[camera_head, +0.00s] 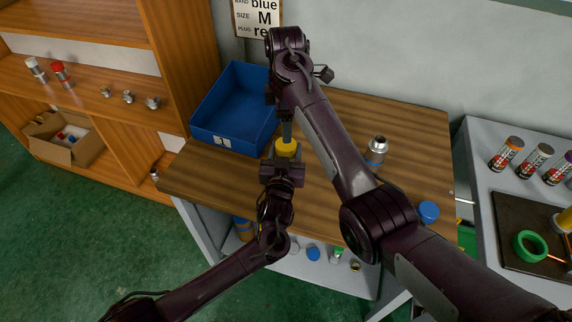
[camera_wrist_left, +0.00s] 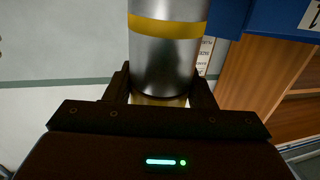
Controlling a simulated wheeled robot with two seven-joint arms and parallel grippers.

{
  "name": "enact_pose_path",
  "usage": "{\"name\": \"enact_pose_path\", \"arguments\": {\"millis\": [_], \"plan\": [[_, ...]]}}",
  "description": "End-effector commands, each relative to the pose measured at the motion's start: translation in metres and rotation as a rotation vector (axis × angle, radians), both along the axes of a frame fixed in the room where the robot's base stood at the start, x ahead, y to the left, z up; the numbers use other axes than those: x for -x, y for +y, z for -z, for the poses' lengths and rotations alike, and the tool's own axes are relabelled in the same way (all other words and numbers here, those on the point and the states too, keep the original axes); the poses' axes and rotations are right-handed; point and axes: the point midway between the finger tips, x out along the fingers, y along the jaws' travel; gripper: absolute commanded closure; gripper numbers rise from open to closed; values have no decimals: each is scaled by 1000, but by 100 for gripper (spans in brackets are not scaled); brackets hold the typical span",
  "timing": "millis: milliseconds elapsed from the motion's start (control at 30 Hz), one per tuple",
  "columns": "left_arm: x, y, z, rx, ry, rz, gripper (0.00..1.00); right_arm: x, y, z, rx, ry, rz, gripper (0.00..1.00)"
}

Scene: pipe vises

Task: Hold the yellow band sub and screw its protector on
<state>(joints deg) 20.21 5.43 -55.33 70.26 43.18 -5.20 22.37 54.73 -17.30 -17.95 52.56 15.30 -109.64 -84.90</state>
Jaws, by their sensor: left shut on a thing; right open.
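The yellow band sub (camera_head: 287,147) is a metal cylinder with a yellow ring, held above the wooden table's front left part. My left gripper (camera_head: 284,160) is shut on it. In the left wrist view the silver body and yellow band (camera_wrist_left: 168,27) stand out between the two fingers (camera_wrist_left: 160,95); the sub's far end is cut off by the frame. My right gripper (camera_head: 282,103) is open, beyond the sub and near the blue bin, partly hidden by its own arm. I cannot tell a protector on the sub.
A blue bin (camera_head: 205,125) stands at the table's back left. A blue-banded metal sub (camera_head: 377,151) and a blue cap (camera_head: 428,211) are on the right. A side table (camera_head: 480,150) holds spray cans and a green ring (camera_head: 530,246). Wooden shelves (camera_head: 110,65) stand at left.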

Motion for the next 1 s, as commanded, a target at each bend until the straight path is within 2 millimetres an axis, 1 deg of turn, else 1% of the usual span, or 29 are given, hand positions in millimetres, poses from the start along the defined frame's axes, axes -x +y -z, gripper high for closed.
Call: {"name": "enact_pose_path", "arguments": {"millis": [167, 267, 367, 600, 700, 833, 1000], "plan": [[1, -2, 1, 1, 3, 4, 100, 0, 0, 1, 0, 0, 2, 33], [1, -2, 1, 1, 3, 3, 100, 0, 0, 7, 0, 1, 2, 33], [1, -2, 1, 1, 3, 3, 100, 1, 0, 20, 0, 3, 3, 33], [1, -1, 1, 1, 3, 3, 100, 1, 0, 58, 1, 3, 2, 33], [1, -1, 1, 1, 3, 3, 100, 0, 0, 69, 0, 2, 4, 33], [1, -1, 1, 1, 3, 3, 100, 0, 0, 78, 0, 0, 3, 33], [1, -1, 1, 1, 2, 3, 100, 0, 0, 81, 0, 0, 3, 33]]}}
